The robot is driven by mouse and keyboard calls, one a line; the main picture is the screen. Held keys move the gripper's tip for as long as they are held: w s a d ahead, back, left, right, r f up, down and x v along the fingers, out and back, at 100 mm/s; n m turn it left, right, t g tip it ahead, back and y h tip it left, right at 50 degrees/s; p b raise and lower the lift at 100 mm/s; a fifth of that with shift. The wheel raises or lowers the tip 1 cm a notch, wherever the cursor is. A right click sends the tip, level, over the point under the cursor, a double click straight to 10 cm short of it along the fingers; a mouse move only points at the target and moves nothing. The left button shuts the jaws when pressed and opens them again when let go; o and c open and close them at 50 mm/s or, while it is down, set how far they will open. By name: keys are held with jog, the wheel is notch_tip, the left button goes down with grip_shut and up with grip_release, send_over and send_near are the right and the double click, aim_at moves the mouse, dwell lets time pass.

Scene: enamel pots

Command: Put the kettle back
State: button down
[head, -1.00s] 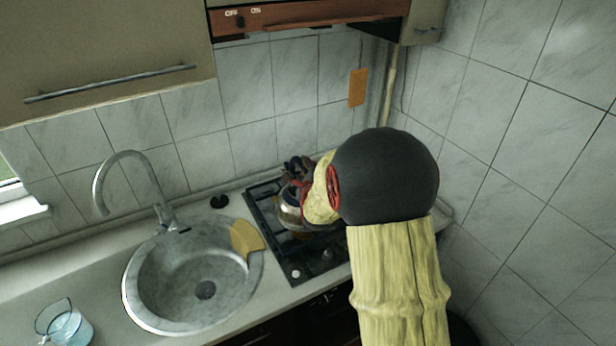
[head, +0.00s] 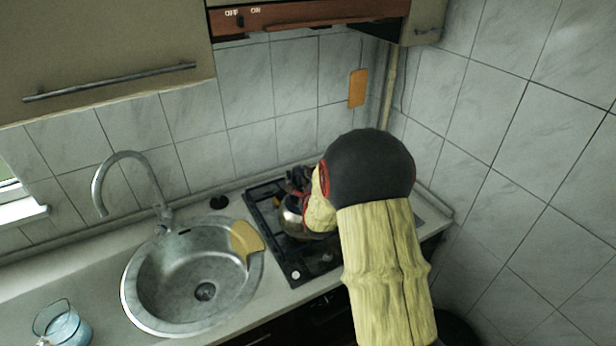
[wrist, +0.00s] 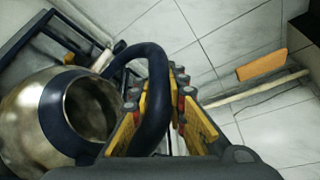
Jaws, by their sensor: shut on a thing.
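The kettle (head: 291,221) is a shiny metal pot, partly hidden behind my arm in the head view, at the stove. In the wrist view the kettle (wrist: 22,118) is at the left, with its dark-rimmed round opening facing the camera. Its thick dark handle (wrist: 157,75) arches between the yellow fingers of my gripper (wrist: 160,100), which is shut on it. The black stove (head: 265,212) has its grate under or just beneath the kettle; I cannot tell whether they touch. In the head view my gripper is mostly hidden by my arm.
A round sink (head: 150,290) with a curved faucet (head: 128,156) is left of the stove. A yellow-tan piece (head: 247,240) lies on the sink's right rim. A glass container (head: 66,327) stands at the lower left. Tiled walls close off the back and right.

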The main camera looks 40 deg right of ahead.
jog(key=shift+f+b, duration=0.25)
jog(key=shift+b, duration=0.25)
jog(key=c, duration=1.8)
grip_release()
jog(key=shift+o, duration=0.2)
jog(key=shift+f, duration=0.1)
jog(key=shift+p, duration=0.3)
